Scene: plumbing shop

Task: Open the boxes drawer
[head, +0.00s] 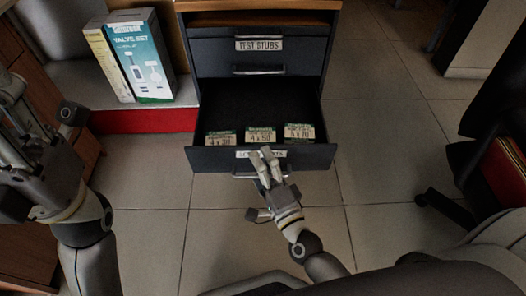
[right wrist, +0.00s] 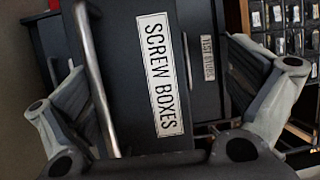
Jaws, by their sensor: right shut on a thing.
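The screw boxes drawer (head: 225,160) is the lowest drawer in view and stands pulled out of the dark cabinet. Several small labelled boxes (head: 262,135) sit inside near its front. My right gripper (head: 265,153) is at the drawer front, over its label, and shut on the handle (head: 243,175). In the right wrist view, the silver handle (right wrist: 95,80) runs close to the left finger, beside the SCREW BOXES label (right wrist: 160,75); its grip contact is not clear. My left gripper (head: 38,120) is open and empty at the left, away from the cabinet.
The TEST STUBS drawer (head: 258,45) above is shut. Valve set boxes (head: 138,57) stand on a red-edged ledge (head: 140,122) at left. A dark chair (head: 485,135) is at right. Tiled floor (head: 385,130) lies clear between it and the drawer.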

